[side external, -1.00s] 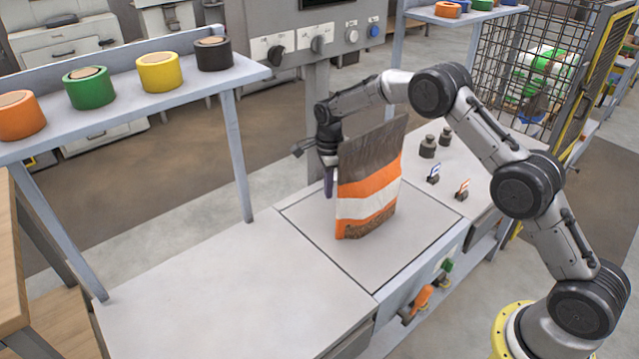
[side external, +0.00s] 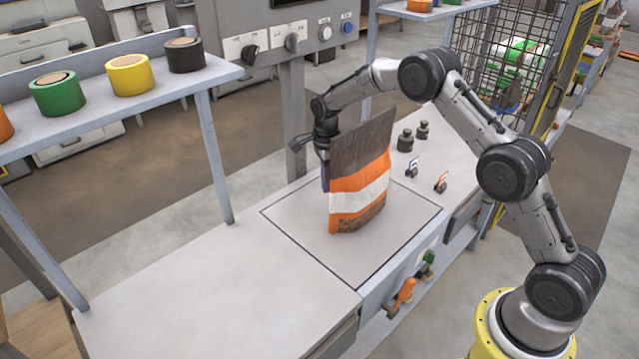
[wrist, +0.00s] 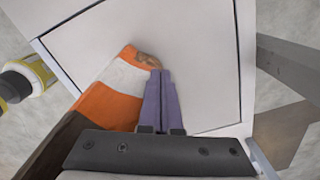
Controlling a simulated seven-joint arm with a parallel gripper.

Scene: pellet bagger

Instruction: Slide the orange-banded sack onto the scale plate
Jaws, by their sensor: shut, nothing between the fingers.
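The orange-banded sack (side external: 361,185) stands upright, leaning slightly, on the scale plate (side external: 295,218), its base inside the plate's dark outline. It has a brown top, orange and white bands and a brown patch at the bottom. In the wrist view the sack (wrist: 115,88) is left of my fingers, with the plate (wrist: 190,50) spreading beyond. My gripper (side external: 325,188) is low at the sack's left side, its purple fingers together and empty, pointing down. In the wrist view the shut fingers (wrist: 160,75) border the sack; I cannot tell whether they touch it.
Two dark weights (side external: 405,140) and two small tags (side external: 413,167) stand on the counter beyond the plate. A shelf (side external: 110,101) with tape rolls is at the left. The bench (side external: 220,275) left of the plate is clear. A control panel (side external: 285,40) stands behind.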

